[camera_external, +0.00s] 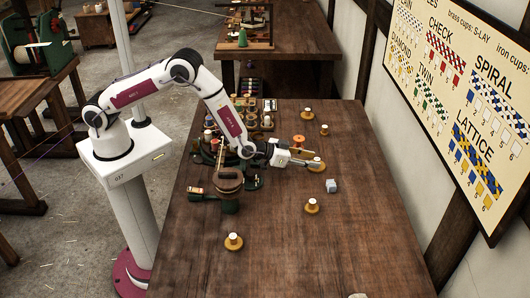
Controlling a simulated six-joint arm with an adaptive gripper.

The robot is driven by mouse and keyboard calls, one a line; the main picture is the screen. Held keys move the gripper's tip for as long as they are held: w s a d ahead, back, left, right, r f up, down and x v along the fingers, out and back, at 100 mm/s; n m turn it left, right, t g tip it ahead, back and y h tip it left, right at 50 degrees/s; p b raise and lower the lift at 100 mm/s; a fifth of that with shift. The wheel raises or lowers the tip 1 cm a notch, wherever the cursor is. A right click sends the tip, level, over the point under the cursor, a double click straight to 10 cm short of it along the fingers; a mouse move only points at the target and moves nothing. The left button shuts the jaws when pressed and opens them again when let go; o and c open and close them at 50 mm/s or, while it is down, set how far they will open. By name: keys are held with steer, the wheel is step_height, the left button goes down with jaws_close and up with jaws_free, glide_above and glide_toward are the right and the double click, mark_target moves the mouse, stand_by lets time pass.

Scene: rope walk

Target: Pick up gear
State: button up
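My gripper (308,160) reaches out over the wooden table (290,258), pointing right. It is too small in the view to tell whether its fingers are open or shut. A yellow disc with a white peg (318,163) is at the fingertips, partly covered by them; I cannot tell whether they touch. No part is clearly recognisable as a gear. A small orange-brown round piece (299,140) lies just behind the gripper, and its shape is unclear.
More yellow discs with pegs stand at the back (308,114), on the right (312,206) and in front (233,241). A brown drum on a green stand (229,183) is close to the arm. The front right is mostly clear.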

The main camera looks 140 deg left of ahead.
mark_target(317, 159)
steer(key=shift+w+a+f, duration=0.15)
steer(key=shift+a, duration=0.35)
steer(key=shift+x, duration=1.1)
jaws_close()
